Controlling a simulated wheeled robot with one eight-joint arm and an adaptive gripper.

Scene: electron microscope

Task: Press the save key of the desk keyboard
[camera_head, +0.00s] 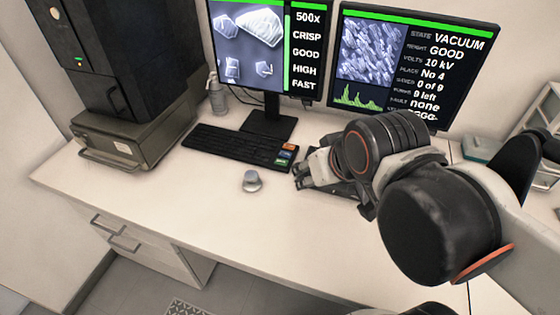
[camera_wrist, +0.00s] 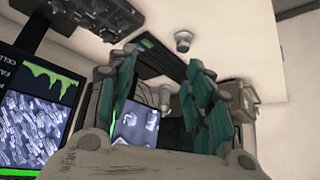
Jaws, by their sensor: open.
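The black desk keyboard (camera_head: 235,145) lies on the desk in front of the left monitor. Its right end carries a few coloured keys (camera_head: 287,154), orange, green and blue; their labels are too small to read, so I cannot tell which is the save key. My gripper (camera_head: 300,174) is just right of the coloured keys in the head view; its height above the desk is unclear. In the wrist view, my gripper (camera_wrist: 163,58) shows two teal-padded fingers spread apart with nothing held. The keyboard (camera_wrist: 160,62) shows between and beyond them, partly hidden.
A silver knob (camera_head: 252,181) stands on the desk in front of the keyboard. Two monitors (camera_head: 266,50) (camera_head: 400,65) stand behind. A dark instrument on a grey base (camera_head: 125,140) is at left, with a small bottle (camera_head: 217,95) beside it.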

